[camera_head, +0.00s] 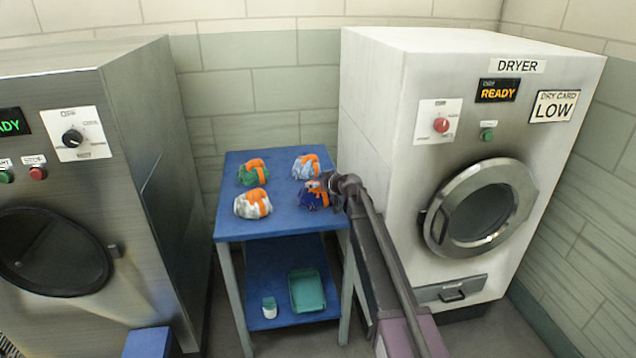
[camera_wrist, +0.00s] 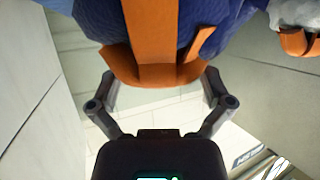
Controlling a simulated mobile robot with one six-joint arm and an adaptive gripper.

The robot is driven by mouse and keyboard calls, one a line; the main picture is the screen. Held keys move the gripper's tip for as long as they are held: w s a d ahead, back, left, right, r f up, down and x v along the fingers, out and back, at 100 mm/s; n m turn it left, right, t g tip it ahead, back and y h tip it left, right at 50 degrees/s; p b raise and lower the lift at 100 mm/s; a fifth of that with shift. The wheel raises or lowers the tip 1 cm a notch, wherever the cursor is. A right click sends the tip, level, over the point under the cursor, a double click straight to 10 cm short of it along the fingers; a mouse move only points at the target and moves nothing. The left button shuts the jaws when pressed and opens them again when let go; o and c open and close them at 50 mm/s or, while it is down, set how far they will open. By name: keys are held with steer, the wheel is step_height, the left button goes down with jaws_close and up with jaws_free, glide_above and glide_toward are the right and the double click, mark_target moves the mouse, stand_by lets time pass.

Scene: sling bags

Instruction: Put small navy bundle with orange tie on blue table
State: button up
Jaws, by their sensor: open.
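The small navy bundle with orange tie (camera_head: 313,199) rests on the blue table (camera_head: 285,221), at its right front part. In the wrist view the navy bundle (camera_wrist: 205,22) fills the top middle, with its orange tie (camera_wrist: 150,45) facing my gripper. My gripper (camera_head: 325,184) is at the bundle's upper right side in the head view. In the wrist view my gripper (camera_wrist: 160,88) is open, with one finger on each side of the orange tie's lower end. I cannot tell whether the fingers touch it. My arm hides the table's right edge.
A green bundle (camera_head: 248,176), a light blue bundle (camera_head: 301,171) and a white-grey bundle (camera_head: 244,206) share the tabletop, all with orange ties. A teal tray (camera_head: 307,291) and small white container (camera_head: 269,308) sit on the lower shelf. The dryer (camera_head: 375,130) stands close on the right.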

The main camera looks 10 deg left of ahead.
steer(key=shift+r, duration=0.15)
steer(key=p+v, duration=0.4)
steer(key=v, duration=0.8)
steer(key=shift+p, duration=0.35)
steer(key=shift+a, duration=0.1)
steer(key=s+d+f+m+g+h, duration=0.2)
steer(key=s+d, duration=0.4)
steer(key=s, duration=0.5)
steer(key=s+d+f+m+g+h, duration=0.3)
steer(key=s+d, duration=0.4)
steer(key=s, duration=0.5)
steer(key=s+d+f+m+g+h, duration=0.3)
steer(key=s+d+f+g+h, duration=0.1)
steer(key=s, duration=0.7)
steer(key=d+f+g, duration=0.1)
steer(key=d+f, duration=0.1)
steer(key=d, duration=0.1)
steer(key=shift+s+f, duration=0.25)
steer(key=shift+s, duration=0.05)
